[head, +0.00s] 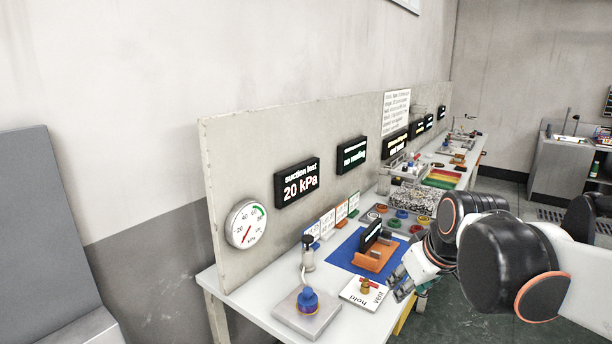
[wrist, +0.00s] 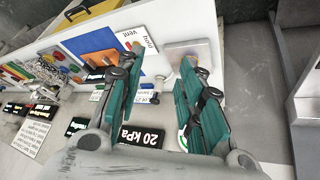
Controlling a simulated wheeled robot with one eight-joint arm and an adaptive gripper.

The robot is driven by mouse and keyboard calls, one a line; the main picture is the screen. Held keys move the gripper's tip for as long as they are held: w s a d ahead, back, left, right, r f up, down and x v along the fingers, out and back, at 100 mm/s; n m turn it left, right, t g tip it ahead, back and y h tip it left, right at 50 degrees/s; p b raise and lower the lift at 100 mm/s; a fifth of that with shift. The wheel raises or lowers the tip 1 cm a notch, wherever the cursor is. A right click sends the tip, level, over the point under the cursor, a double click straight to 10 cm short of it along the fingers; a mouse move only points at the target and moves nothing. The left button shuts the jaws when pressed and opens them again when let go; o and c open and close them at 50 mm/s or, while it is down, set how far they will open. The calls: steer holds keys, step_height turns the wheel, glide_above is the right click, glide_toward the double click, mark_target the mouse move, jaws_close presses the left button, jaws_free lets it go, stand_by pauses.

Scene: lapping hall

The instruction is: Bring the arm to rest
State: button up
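My gripper (head: 402,284) hangs at the near side of the bench, right of the white "hold"/"vent" plate (head: 352,297) with its red-handled brass valve (head: 366,287). In the wrist view my gripper (wrist: 161,66) has its two teal-padded fingers well apart, with nothing between them. The bench top and panel show through the gap. My arm reaches in from the right of the head view. From the head view I cannot tell whether the fingertips touch the bench.
A grey block with a blue-topped piece (head: 307,301) stands at the near bench end. An orange stand (head: 376,257) sits on a blue mat (head: 345,258). A panel (head: 228,165) behind carries a round gauge (head: 247,224) and a display (head: 298,183) reading 20 kPa. Open floor lies right.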

steer(key=s+f+m+t, duration=0.1)
steer(key=s+f+m, duration=0.3)
steer(key=s, duration=1.1)
steer(key=shift+h, duration=0.4)
